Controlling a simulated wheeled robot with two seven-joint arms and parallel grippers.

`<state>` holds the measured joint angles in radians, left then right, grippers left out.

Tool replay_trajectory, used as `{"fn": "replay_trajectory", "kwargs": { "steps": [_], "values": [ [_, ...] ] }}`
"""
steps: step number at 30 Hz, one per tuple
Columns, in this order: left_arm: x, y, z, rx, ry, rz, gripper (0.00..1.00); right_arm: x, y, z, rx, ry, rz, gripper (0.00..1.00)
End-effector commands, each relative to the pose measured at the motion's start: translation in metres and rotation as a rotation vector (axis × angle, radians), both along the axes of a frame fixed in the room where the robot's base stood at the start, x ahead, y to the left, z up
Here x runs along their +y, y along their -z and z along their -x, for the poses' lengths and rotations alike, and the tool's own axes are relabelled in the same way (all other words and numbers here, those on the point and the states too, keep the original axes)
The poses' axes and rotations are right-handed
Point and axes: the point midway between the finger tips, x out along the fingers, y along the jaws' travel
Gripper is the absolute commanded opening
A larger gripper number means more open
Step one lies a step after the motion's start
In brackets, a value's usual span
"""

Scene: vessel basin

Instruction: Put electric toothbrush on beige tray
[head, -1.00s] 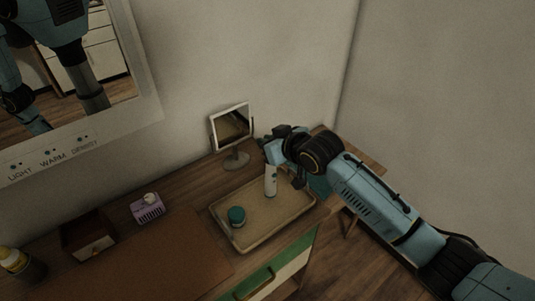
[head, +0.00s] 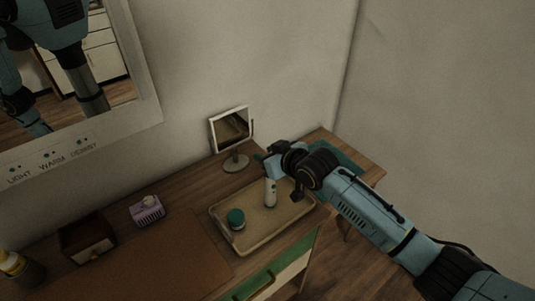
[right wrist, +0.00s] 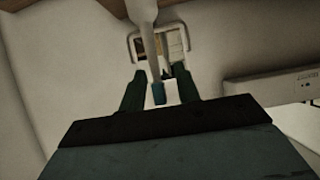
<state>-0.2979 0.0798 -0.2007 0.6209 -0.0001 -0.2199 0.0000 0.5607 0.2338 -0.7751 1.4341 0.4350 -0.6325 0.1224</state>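The electric toothbrush (head: 270,191) is white with a small dark button. It stands about upright at the beige tray (head: 250,240), its lower end over or on the tray floor; any small gap there cannot be told. In the right wrist view, its blue-tipped head (right wrist: 159,93) lies between the dark fingers of my right gripper (right wrist: 160,82), with a gap visible on each side. The fingers look open around its upper part. In the head view my right gripper (head: 265,163) is just above the toothbrush, partly hidden by its own wrist. My left gripper is not clearly seen.
A teal jar (head: 236,219) stands in the tray's left part. A small stand mirror (head: 231,128) is behind the tray. A purple box (head: 147,210), a wooden box (head: 86,240) and a yellow-capped bottle (head: 12,262) stand left. A teal item (head: 345,155) lies right.

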Motion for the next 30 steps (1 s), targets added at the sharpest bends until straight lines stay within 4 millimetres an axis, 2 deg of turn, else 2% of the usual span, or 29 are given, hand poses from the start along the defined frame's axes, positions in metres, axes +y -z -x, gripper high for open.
{"fn": "replay_trajectory", "kwargs": {
  "steps": [6,10,24,30],
  "values": [
    [0.000,-0.002,0.002,0.003,0.000,0.000,0.36,-0.001,-0.005,0.001,-0.001,0.000,-0.001,0.32],
    [0.000,-0.002,0.002,0.003,0.000,0.000,0.36,-0.008,-0.009,0.009,0.000,0.001,0.000,0.32],
    [0.000,-0.005,0.003,0.004,-0.001,0.000,0.36,-0.048,-0.047,0.065,-0.002,0.000,0.001,0.32],
    [0.000,-0.005,0.003,0.004,-0.001,0.000,0.36,-0.059,-0.058,0.080,0.000,0.000,0.000,0.32]
  ]
}}
